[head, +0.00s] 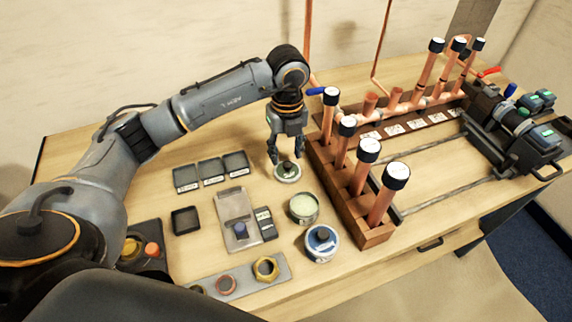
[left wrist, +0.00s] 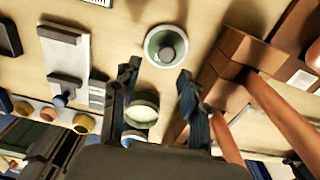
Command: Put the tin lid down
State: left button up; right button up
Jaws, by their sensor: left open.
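The tin lid (head: 287,175), a pale round disc with a dark greenish middle and a knob, appears to lie flat on the wooden table. In the left wrist view the lid (left wrist: 153,57) shows whole, just beyond the fingertips. My left gripper (head: 286,158) points down over the lid with its fingers spread, one on each side of the knob. Its two fingers (left wrist: 158,78) also show apart in the left wrist view, with nothing held. An open tin (head: 303,207) with pale contents stands in front of the lid; it also shows in the left wrist view (left wrist: 142,108). My right gripper is out of view.
A wooden rack (head: 325,165) with upright copper pipes stands close to the right. A blue-topped tin (head: 322,242) is nearer the front. Small dark trays (head: 212,172) and a grey plate (head: 238,205) lie left. Bare table surrounds the lid.

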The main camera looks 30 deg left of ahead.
aim_at(287, 168)
pick_arm(q)
notch_tip(287, 168, up, 7)
jog(key=b, duration=0.1)
jog(key=shift+f, duration=0.15)
jog(key=shift+d+f, duration=0.1)
dwell(0.4)
